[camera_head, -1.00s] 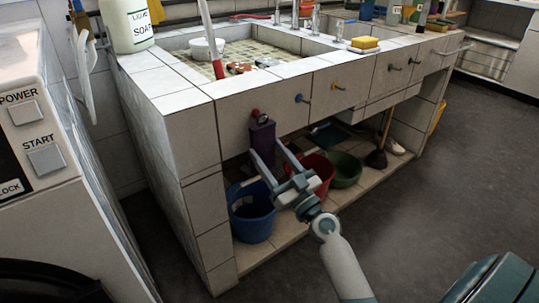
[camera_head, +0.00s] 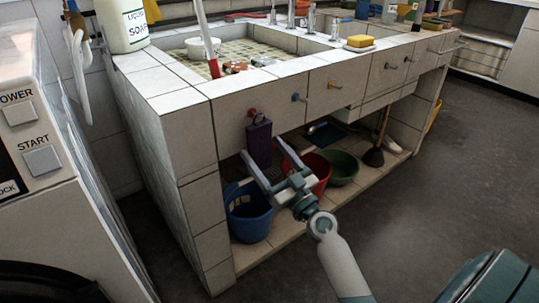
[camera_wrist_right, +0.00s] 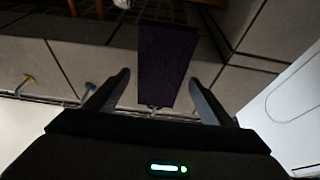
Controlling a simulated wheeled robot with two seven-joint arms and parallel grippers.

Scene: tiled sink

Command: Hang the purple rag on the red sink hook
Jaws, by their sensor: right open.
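The purple rag (camera_head: 259,144) hangs straight down at the sink front, its top loop at the red hook (camera_head: 252,112). Whether the loop sits fully over the hook is too small to tell. My right gripper (camera_head: 261,147) is open, with one finger on each side of the rag's lower part. In the right wrist view, the rag (camera_wrist_right: 166,62) shows between the two spread fingers (camera_wrist_right: 160,78), with gaps on both sides. My left gripper is not in view.
Blue (camera_head: 298,98) and yellow (camera_head: 335,85) hooks are to the right on the tiled front. Below stand a blue bucket (camera_head: 249,213), a red bucket (camera_head: 318,172) and a green basin (camera_head: 342,167). A washing machine (camera_head: 50,215) stands at left. Floor at right is clear.

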